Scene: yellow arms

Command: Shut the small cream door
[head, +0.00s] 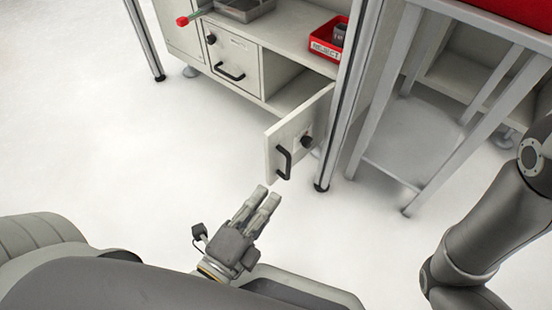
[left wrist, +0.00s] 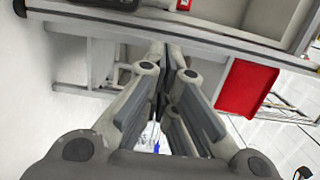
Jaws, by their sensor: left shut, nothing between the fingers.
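The small cream door (head: 297,137) stands open in the head view, swung out from the cabinet on its right side. It has a black bar handle (head: 284,162) and a black knob (head: 306,141). My left gripper (head: 268,194) is shut and empty, just in front of and below the door's free edge, apart from it in the picture. In the left wrist view its fingers (left wrist: 172,68) are together, with nothing between them. I cannot make out the door for sure in the left wrist view. My right gripper is out of view; only my right arm shows at the right.
A shut cabinet door (head: 235,65) with a handle is left of the open compartment. A red bin labelled REJECT (head: 328,38) sits on the shelf above. A metal stand (head: 412,140) is close on the right. The floor (head: 150,150) to the left is clear.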

